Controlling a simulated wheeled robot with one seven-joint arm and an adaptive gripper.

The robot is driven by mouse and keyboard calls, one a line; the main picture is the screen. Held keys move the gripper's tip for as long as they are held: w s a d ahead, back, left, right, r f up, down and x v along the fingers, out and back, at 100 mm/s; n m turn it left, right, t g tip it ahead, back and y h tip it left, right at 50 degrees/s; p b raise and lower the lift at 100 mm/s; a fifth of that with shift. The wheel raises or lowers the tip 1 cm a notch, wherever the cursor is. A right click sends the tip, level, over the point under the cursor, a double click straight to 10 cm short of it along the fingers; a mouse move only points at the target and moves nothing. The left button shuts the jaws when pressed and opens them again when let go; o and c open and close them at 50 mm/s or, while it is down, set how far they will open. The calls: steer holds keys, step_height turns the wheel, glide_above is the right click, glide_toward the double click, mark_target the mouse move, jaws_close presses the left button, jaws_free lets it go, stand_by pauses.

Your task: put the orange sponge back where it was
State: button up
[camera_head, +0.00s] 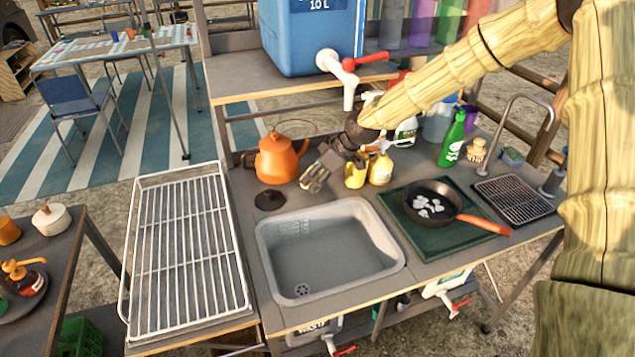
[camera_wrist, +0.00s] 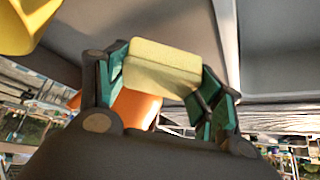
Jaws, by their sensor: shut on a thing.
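My gripper (camera_head: 315,177) is over the counter, between the orange kettle (camera_head: 281,158) and the yellow bottles (camera_head: 379,168), behind the sink. In the wrist view my gripper (camera_wrist: 162,80) is shut on a block-shaped sponge (camera_wrist: 162,66), held between its teal finger pads. The sponge's visible faces look pale yellow, not orange. An orange shape (camera_wrist: 132,108) shows behind and below it, probably the kettle. In the head view the sponge is mostly hidden by the fingers. A small sponge, green and blue (camera_head: 512,157), lies at the counter's right rear.
The grey sink basin (camera_head: 330,284) is empty. A wire rack (camera_head: 185,255) stands left. A pan (camera_head: 433,203) with pale lumps sits on a green mat. A green bottle (camera_head: 453,139), brush (camera_head: 476,151) and drain grid (camera_head: 513,198) are right. A blue water tank (camera_head: 305,40) stands above.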

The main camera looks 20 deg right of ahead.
steer(key=shift+f+p, duration=0.4)
steer(key=shift+f, duration=1.25)
steer(key=shift+f, duration=0.1)
steer(key=o, duration=0.6)
steer(key=shift+r, duration=0.2)
steer(key=shift+b+v, duration=0.85)
steer(key=shift+v, duration=5.15)
